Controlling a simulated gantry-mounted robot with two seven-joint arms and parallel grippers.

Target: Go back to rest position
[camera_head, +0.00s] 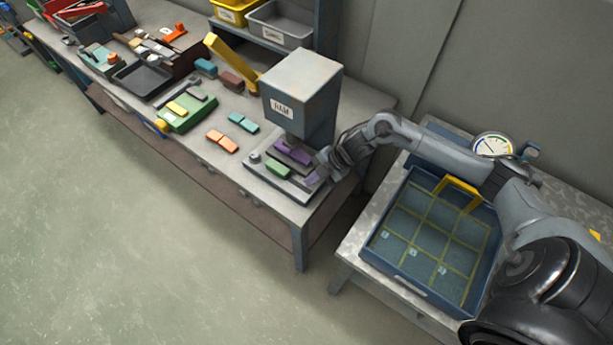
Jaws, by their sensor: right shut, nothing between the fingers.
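My right gripper (318,175) is at the right edge of the press base, low beside the purple piece (292,152). It is shut and holds nothing. Its fingertips are small in the picture and close to the plate. My right arm reaches in from the right, above the blue divided tray. The grey press (301,92), labelled RAM, stands at the right end of the long bench. Its base plate (262,178) carries the purple piece under the ram and a green block (278,170) in front. My left gripper is not in view.
The blue tray (372,248) with a yellow handle sits on a metal table at the right, near a round gauge (493,144). Orange (222,141) and teal (243,122) blocks and a green board (187,118) lie on the bench. Open floor is at the left.

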